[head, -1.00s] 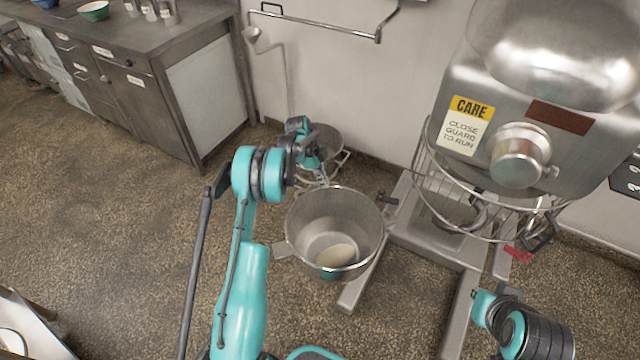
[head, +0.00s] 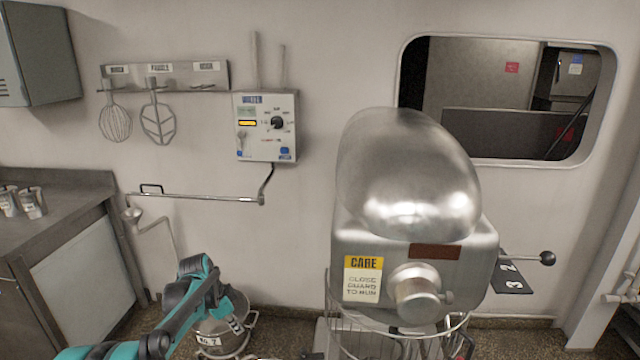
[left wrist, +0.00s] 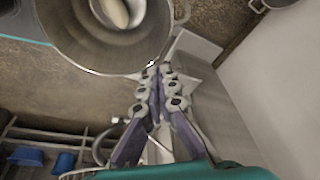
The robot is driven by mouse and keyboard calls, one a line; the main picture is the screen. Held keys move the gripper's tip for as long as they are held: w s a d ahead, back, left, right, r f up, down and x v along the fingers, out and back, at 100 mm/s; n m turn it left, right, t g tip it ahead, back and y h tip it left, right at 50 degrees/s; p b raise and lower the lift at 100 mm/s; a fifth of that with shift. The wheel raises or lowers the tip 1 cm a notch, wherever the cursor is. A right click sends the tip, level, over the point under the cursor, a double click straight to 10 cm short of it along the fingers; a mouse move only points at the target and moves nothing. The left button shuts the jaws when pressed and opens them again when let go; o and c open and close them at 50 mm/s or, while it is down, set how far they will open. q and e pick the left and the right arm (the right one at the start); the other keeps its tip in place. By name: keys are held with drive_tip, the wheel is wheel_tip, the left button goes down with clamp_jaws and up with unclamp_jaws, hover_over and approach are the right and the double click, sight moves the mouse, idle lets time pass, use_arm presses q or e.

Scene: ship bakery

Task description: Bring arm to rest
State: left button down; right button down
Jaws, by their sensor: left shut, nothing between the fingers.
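My left arm comes in from the bottom left of the head view, and its gripper (head: 226,304) is small and partly hidden, in front of a metal pot (head: 222,328) on the floor by the wall. In the left wrist view the two fingers of my left gripper (left wrist: 158,74) are together with nothing between them. A steel bowl (left wrist: 70,40) with pale dough (left wrist: 116,10) in it lies beyond the fingertips at the upper left. I cannot tell if the fingers touch its rim. My right gripper is not in view.
The big mixer (head: 412,270) with its wire guard stands right of my left arm. A steel counter (head: 60,215) is at the left. A wall rail (head: 195,197) and a control box (head: 267,127) are above the arm. Blue items (left wrist: 65,162) show at the wrist view's lower left.

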use_arm(q)
drive_tip(key=s+d+r+n+t+y, duration=0.1)
drive_tip(key=s+d+r+n, duration=0.15)
drive_tip(key=s+r, duration=0.35)
drive_tip(key=s+d+r+n+t, duration=0.1)
drive_tip(key=s+d+r+n, duration=0.2)
drive_tip(key=s, duration=0.6)
drive_tip(key=s+n+t, duration=0.1)
drive_tip(key=s+n, duration=0.2)
drive_tip(key=s, duration=0.4)
drive_tip(key=s+f+n+t+y, duration=0.1)
drive_tip(key=s+n+t, duration=0.1)
drive_tip(key=s, duration=0.6)
drive_tip(key=shift+d+f+n, duration=0.25)
drive_tip(key=shift+f+n, duration=0.05)
drive_tip(key=shift+n, duration=0.15)
